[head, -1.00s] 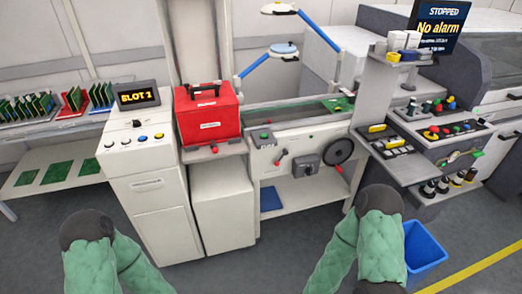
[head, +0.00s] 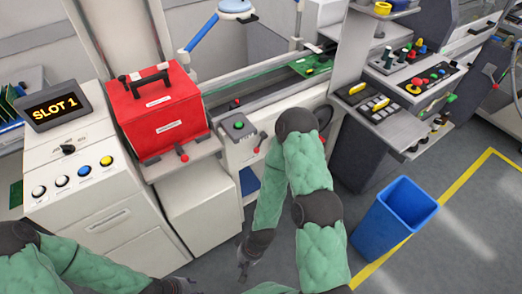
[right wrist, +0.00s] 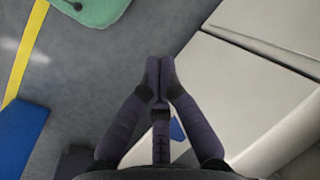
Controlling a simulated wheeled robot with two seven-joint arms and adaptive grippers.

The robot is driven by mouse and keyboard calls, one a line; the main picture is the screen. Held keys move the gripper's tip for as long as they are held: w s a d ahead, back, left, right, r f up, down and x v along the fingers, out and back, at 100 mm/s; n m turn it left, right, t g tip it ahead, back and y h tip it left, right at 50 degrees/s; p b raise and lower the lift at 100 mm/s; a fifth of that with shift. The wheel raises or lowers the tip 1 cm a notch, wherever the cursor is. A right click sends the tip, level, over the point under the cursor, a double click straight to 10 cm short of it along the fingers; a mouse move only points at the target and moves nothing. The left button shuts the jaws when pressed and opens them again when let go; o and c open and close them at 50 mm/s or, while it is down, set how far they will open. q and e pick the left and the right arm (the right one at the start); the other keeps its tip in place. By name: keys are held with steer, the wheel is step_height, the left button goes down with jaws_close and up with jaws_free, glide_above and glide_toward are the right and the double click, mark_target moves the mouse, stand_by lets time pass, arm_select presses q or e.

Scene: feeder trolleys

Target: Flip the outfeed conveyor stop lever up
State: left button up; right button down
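On the conveyor's white front panel, a small lever with a red knob (head: 257,150) shows in the head view, just left of my right arm; its knob hangs down. It sits below a green button box (head: 238,126). My right gripper (head: 243,272) is low in front of the white cabinet, well below the lever and apart from it. In the right wrist view its fingers (right wrist: 159,65) are together at the tips, with nothing visible between them, above the floor. My left gripper (head: 180,286) is at the bottom edge, too small and cut off to read.
A red case (head: 160,118) stands on a ledge (head: 205,147), which has another red-knobbed lever (head: 184,157). A blue bin (head: 395,218) stands on the floor at right. The SLOT 1 cabinet (head: 100,225) is at left. My right arm hides part of the conveyor front.

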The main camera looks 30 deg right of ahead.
steer(key=w+d+r+m+t+h+p, duration=0.15)
steer(key=w+d+m+t, duration=0.25)
steer(key=w+d+m, duration=0.45)
steer(key=w+d+m+t+h+p, duration=0.3)
steer(key=w+d+t, duration=0.2)
steer(key=w, duration=0.6)
steer(key=w+d+r+m+t+h+p, duration=0.1)
steer(key=w+d+r+m+t+h, duration=0.1)
steer(key=d+r+m, duration=0.3)
steer(key=w+d+r+m+t+h+p, duration=0.1)
steer(key=w+d+r+m+t+h, duration=0.1)
steer(key=d, duration=0.7)
step_height(320, 180, up, 3)
steer(key=m+t+h, duration=0.1)
steer(key=m+h, duration=0.1)
steer(key=m, duration=0.2)
steer(key=shift+t, duration=0.4)
steer(key=shift+w+h, duration=0.15)
steer(key=shift+h, duration=0.1)
